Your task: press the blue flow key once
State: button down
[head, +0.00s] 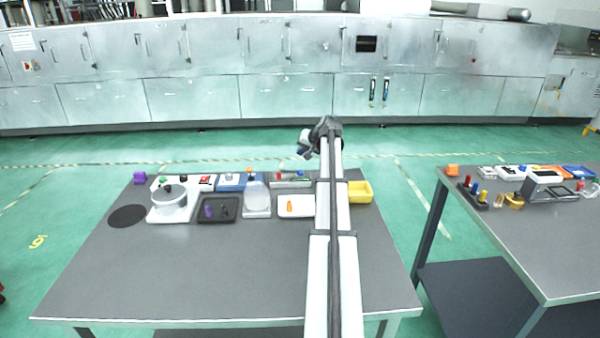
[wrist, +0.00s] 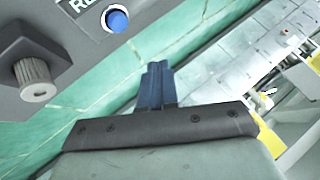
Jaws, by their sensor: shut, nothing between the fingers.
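A round blue key (wrist: 117,20) sits in a pale ring on a dark grey panel at the top left of the wrist view. A label beside it is cut off by the frame and shows only the letters "RE". I cannot pick this key out in the head view. My gripper (wrist: 155,84) has its blue fingers together, with nothing between them. The fingertips are apart from the key, below and right of it in the wrist view. In the head view my gripper (head: 302,150) is small, above the table's far edge.
A ribbed grey knob (wrist: 35,80) stands out from the same panel. On the table (head: 200,270), a white pot device (head: 172,212), a dark tray (head: 230,218), a white tray (head: 283,212) and a yellow bin (head: 361,192) line the back. The front is clear.

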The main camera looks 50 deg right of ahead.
aim_at(302, 171)
jog(key=shift+f, duration=2.6)
jog(key=shift+f, duration=0.25)
jog(key=shift+f, duration=0.25)
jog(key=shift+f, duration=0.45)
dwell(0.9)
jog(key=shift+r, duration=0.9)
jog(key=shift+r, duration=0.15)
jog(key=shift+r, duration=2.35)
